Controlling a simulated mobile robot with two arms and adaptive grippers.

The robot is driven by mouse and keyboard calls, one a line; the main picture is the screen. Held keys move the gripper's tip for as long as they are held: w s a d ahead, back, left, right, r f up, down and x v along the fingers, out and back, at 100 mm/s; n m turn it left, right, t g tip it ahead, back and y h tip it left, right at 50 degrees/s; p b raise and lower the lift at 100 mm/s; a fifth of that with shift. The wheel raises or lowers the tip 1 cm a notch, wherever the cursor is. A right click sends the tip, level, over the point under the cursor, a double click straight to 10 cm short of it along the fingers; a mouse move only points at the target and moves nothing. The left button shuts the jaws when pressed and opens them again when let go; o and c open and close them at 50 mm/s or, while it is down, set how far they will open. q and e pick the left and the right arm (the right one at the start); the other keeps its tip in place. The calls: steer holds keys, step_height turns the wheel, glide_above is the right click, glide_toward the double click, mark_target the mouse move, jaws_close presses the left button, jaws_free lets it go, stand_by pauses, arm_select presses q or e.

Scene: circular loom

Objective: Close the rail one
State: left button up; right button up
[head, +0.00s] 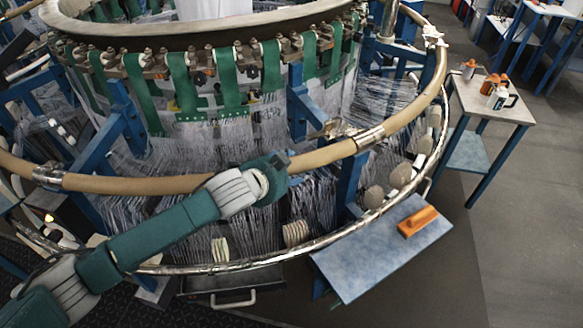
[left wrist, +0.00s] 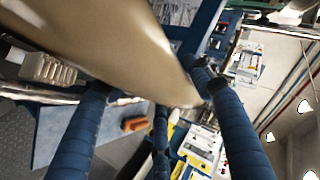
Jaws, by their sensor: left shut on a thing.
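The rail is a tan curved tube (head: 130,183) that runs around the front of the circular loom (head: 205,120). Metal clamps (head: 370,137) sit along it, and a brass-coloured latch piece (head: 335,128) shows near the right clamp. My left gripper (head: 280,163) reaches in from the lower left and is shut on the rail, left of that clamp. In the left wrist view the rail (left wrist: 110,45) crosses the upper left, close to the dark blue fingers (left wrist: 158,100). The finger contact is partly hidden in the head view. My right gripper is not in view.
A blue-topped table (head: 365,262) with an orange object (head: 417,221) stands in front of the loom. A side table (head: 487,100) with several bottles stands to the right. A shiny lower ring (head: 270,258) runs below the rail. Grey floor (head: 530,210) is free at the right.

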arm_select(q)
steer(key=shift+s+a+f, duration=0.15)
steer(key=shift+s+f, duration=0.1)
steer(key=shift+f, duration=0.55)
steer(key=o, duration=1.6)
steer(key=shift+o, duration=0.6)
steer(key=shift+w, duration=0.15)
steer(key=shift+r, duration=0.15)
steer(key=shift+r, duration=0.15)
steer(key=shift+r, duration=0.15)
steer(key=v, duration=1.1)
steer(key=shift+s, duration=0.35)
steer(key=shift+a+r, duration=0.1)
